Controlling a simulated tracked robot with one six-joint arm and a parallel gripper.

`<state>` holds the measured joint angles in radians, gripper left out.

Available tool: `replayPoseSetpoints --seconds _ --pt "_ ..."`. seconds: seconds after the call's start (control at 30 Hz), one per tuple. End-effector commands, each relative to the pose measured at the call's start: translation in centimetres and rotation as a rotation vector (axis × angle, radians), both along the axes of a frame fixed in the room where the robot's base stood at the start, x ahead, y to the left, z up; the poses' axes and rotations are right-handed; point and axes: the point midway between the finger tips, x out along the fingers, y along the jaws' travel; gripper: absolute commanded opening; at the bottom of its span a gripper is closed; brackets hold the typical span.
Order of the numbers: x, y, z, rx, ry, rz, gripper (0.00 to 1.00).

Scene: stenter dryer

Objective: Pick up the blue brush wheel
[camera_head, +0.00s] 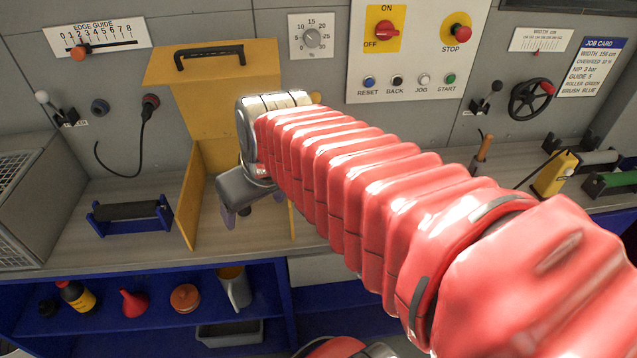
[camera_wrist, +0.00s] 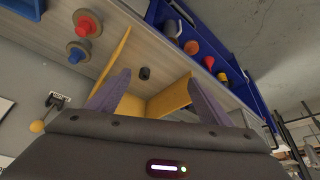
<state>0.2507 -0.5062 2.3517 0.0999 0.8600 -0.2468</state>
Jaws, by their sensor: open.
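In the wrist view, a round grey-brown wheel with a blue hub (camera_wrist: 75,57) lies on the worktop at the upper left, apparently the blue brush wheel. A similar wheel with a red hub (camera_wrist: 87,26) is close beside it. I cannot see either wheel in the head view, where my arm covers that part of the worktop. My gripper (camera_head: 258,214) is at the open yellow housing, well to the side of the wheels. Its two purple fingers (camera_wrist: 159,74) are spread with nothing held between them. A small dark cylinder (camera_wrist: 144,73) shows beyond them.
The yellow housing (camera_head: 187,195) has upright side walls around my gripper. A dark roller (camera_head: 128,211) sits in a blue cradle at left. A grey mesh box (camera_head: 38,200) stands farther left. The blue shelf (camera_head: 155,324) below holds a funnel, bottle and jug.

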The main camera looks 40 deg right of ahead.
Motion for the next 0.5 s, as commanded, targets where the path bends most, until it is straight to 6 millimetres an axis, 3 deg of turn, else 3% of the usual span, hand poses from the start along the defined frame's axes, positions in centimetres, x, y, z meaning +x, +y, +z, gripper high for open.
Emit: replayPoseSetpoints --seconds 0.5 --pt "5.4 -12.0 -2.0 0.009 0.039 -0.085 0.73"
